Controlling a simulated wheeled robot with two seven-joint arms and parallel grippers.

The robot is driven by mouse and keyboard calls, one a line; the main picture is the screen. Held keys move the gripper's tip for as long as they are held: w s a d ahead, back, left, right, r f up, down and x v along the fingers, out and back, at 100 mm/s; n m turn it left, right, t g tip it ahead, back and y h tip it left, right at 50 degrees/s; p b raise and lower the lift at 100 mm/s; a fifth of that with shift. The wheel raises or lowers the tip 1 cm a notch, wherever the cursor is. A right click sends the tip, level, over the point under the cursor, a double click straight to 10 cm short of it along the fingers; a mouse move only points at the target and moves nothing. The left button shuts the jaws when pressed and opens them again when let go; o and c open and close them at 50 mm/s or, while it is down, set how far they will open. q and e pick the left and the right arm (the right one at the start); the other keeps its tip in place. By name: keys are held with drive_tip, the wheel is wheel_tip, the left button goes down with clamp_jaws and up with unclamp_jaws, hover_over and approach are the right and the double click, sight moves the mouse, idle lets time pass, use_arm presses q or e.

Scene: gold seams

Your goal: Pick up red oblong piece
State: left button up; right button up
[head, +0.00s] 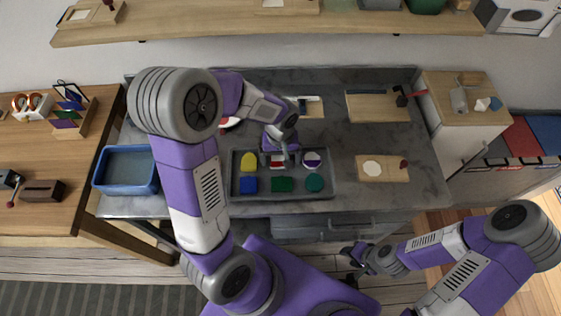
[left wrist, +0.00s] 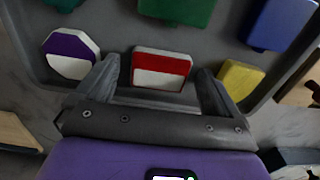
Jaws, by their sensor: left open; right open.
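The red oblong piece (head: 277,164), red with a white half, lies in the back row of a dark grey tray (head: 326,192). In the left wrist view the red oblong piece (left wrist: 163,64) sits between the two spread fingers of my left gripper (left wrist: 159,78), with gaps visible on both sides. My left gripper (head: 279,157) is open and right over the piece in the head view, partly covering it. My right gripper (head: 352,262) is open and empty, off the counter's front edge at the lower right.
A yellow piece (head: 249,162) and a purple-and-white piece (head: 312,157) flank the red one. Blue (head: 248,184), green (head: 282,184) and teal (head: 314,183) pieces form the front row. A blue bin (head: 127,187) stands left; boards (head: 370,106) lie at back right.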

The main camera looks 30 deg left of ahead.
use_arm(q)
drive_tip(key=c, duration=1.2)
